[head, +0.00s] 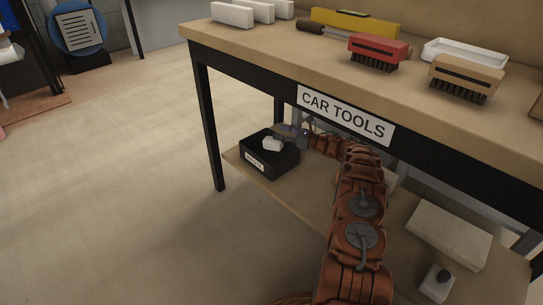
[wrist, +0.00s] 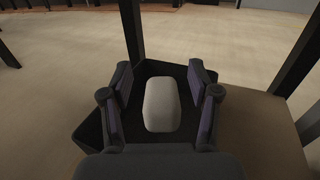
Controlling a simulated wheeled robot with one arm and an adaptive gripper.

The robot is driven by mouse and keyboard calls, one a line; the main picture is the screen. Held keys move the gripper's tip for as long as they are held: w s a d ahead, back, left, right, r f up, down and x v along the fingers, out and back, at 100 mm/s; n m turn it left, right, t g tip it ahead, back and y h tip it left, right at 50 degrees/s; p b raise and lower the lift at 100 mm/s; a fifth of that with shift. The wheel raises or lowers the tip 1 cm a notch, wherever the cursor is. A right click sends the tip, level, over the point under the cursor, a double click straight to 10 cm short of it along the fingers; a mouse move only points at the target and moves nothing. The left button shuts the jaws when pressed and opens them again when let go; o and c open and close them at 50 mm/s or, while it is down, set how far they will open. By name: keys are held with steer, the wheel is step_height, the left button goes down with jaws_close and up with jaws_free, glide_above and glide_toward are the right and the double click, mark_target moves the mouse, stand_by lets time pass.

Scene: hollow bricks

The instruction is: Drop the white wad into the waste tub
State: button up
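The white wad (head: 272,144) shows at the mouth of the black waste tub (head: 262,163), which stands on the lower shelf of the bench. In the wrist view the wad (wrist: 162,104) is between my gripper's fingers, with a gap on both sides, and the dark tub (wrist: 88,135) is below. My gripper (head: 286,131) is open over the tub's right back side. I cannot tell whether the wad rests in the tub or is above its floor.
The bench top (head: 330,62) with its dark front edge lies above my arm. A bench leg (head: 211,125) stands left of the tub. A pale flat block (head: 448,232) and a small white bottle-like thing (head: 437,284) are on the shelf at right.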

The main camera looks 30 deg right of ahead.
steer(key=shift+o, duration=1.3)
steer(key=shift+s+d, duration=0.1)
steer(key=v, duration=1.1)
steer(key=shift+s+d, duration=0.2)
steer(key=shift+s, duration=0.1)
